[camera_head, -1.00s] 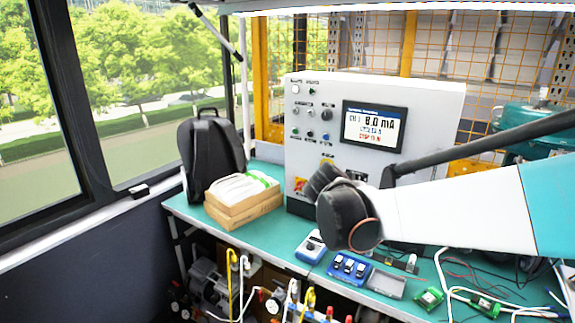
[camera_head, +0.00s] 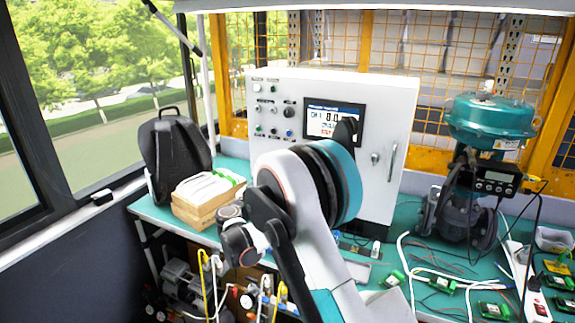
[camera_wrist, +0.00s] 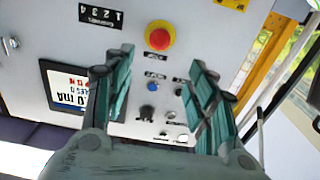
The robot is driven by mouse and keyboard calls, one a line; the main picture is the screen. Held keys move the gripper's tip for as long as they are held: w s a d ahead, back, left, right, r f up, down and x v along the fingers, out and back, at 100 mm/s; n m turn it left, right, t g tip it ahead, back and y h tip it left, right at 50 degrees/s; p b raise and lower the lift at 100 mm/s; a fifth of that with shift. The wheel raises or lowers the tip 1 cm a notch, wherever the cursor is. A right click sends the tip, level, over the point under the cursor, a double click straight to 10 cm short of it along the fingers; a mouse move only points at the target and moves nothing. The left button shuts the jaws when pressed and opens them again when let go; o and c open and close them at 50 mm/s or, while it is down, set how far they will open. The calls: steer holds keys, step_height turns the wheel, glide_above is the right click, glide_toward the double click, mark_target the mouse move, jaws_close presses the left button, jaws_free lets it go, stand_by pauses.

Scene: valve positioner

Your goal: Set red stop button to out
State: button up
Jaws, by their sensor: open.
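The red stop button (camera_wrist: 160,35), a round red knob on a yellow base, is on the light control box (camera_wrist: 62,30) in the wrist view. It is near the top centre, just above the gap between my fingertips and apart from them. My gripper (camera_wrist: 160,60) is open, with a teal-and-dark finger on each side and nothing between them. I cannot tell from this angle whether the button is in or out. In the head view the control box (camera_head: 395,95) stands on the bench; my arm covers its lower left, and the red button is hidden.
In the wrist view a blue button (camera_wrist: 153,86) and small knobs lie beyond the fingers. In the head view a screen (camera_head: 322,119) is on the box. A backpack (camera_head: 172,150) and cardboard box (camera_head: 195,212) stand left; a teal valve actuator (camera_head: 490,118) stands right.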

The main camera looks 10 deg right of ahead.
steer(key=b+x, duration=0.2)
steer(key=x, duration=1.1)
steer(key=shift+b, duration=0.4)
steer(key=shift+w+d, duration=0.15)
